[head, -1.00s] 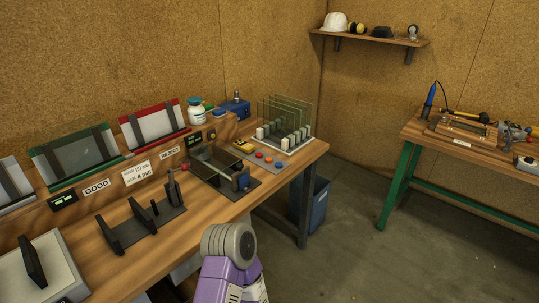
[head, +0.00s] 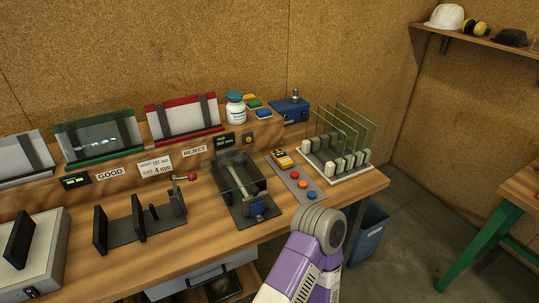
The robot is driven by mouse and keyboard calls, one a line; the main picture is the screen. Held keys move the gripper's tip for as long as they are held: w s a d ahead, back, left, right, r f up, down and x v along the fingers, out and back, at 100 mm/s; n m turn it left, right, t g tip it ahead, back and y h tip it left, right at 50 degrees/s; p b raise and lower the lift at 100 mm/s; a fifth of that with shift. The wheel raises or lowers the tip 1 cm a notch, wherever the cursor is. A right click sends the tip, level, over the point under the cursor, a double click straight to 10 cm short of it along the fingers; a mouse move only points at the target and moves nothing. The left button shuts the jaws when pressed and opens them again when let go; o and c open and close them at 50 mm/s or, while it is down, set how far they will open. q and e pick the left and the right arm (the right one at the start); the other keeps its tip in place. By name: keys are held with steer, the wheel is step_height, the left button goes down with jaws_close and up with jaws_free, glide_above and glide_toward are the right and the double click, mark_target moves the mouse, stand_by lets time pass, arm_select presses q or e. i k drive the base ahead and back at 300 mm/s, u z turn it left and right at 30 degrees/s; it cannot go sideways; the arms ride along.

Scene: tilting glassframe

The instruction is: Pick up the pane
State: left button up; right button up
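Several clear glass panes (head: 352,122) with greenish edges stand upright, side by side, in a white rack with pale posts (head: 349,177) at the right end of the wooden workbench. Another clear pane (head: 240,171) seems to lie over the dark fixture (head: 246,202) left of the rack. Which pane is meant cannot be told. A purple and grey part of my arm shows at the bottom, in front of the bench edge. Neither gripper's fingers are in view.
A slotted black stand (head: 139,229) and a grey box (head: 35,250) stand further left. Red and green framed holders line the back. A blue bin (head: 369,235) stands on the floor.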

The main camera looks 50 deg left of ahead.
mark_target(226, 173)
steer(key=i, duration=0.35)
steer(key=u, duration=0.8)
